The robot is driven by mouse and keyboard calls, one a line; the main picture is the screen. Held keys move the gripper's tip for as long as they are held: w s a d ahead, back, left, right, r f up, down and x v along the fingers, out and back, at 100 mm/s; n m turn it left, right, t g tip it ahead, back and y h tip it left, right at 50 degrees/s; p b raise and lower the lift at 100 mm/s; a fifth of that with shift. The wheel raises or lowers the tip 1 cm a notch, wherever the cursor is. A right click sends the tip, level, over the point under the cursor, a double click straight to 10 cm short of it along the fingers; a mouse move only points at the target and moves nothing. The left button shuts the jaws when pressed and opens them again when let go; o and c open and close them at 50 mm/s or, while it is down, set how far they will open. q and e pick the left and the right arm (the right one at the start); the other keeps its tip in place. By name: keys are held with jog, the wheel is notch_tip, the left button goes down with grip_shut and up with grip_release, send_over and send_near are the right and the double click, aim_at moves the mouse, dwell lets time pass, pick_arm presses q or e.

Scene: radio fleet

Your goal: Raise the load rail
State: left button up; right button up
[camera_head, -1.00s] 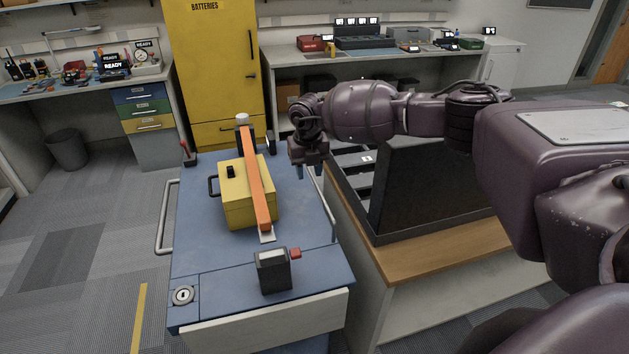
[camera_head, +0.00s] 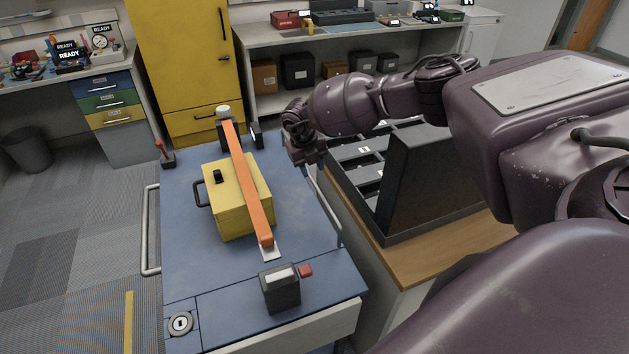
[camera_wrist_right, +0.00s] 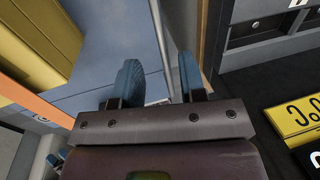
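The load rail is an orange bar (camera_head: 245,185) lying lowered across the top of a yellow case (camera_head: 222,209) on a blue cart (camera_head: 185,262). Its far end is by a white-topped dark post (camera_head: 223,117); its near end rests over a pale plate (camera_head: 271,251) on the cart top. My right gripper (camera_head: 306,160) is to the right of the rail, by the cart's right edge, apart from the rail. The right wrist view shows its two blue fingertips (camera_wrist_right: 160,78) spread with nothing between them. Part of the orange rail (camera_wrist_right: 35,108) shows at that view's left. My left gripper is out of view.
A dark block with a red button (camera_head: 281,287) stands at the cart's near end. A red-handled lever (camera_head: 163,152) is at its far left corner. A black open case (camera_head: 415,185) on a wooden-topped bench stands close on the right. A yellow cabinet (camera_head: 185,65) is behind.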

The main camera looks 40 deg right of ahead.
aim_at(316, 186)
jog(key=f, duration=0.3)
jog(key=d+f, duration=0.1)
jog(key=f, duration=0.2)
jog(key=shift+d+f, duration=0.15)
jog(key=shift+f, duration=0.15)
grip_shut()
